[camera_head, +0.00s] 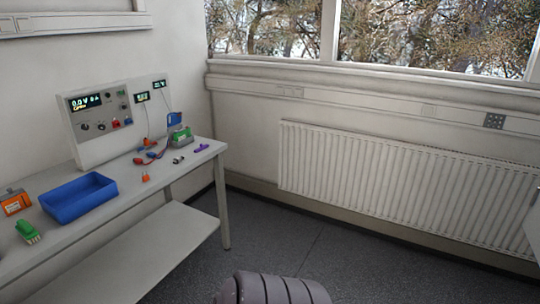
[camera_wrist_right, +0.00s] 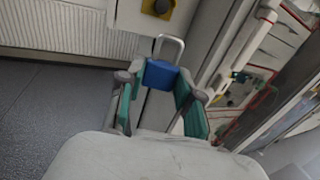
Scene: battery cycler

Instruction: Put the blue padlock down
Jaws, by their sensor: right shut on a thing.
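The blue padlock (camera_wrist_right: 161,74) is in the right wrist view, with its grey shackle pointing away from me. My right gripper (camera_wrist_right: 158,88) is shut on its body, one green-padded finger on each side. The padlock is held up, and I cannot tell what lies directly under it. The head view shows neither the padlock nor my right gripper; only a dark rounded part, probably my own arm, shows at its bottom edge. My left gripper is in neither view.
In the head view a grey workbench (camera_head: 130,219) carries a blue tray (camera_head: 80,198), a meter panel (camera_head: 100,120), a green brush (camera_head: 27,232) and small parts. A radiator (camera_head: 400,185) lines the wall. Beyond the padlock is a yellow plate with a dark knob (camera_wrist_right: 158,7).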

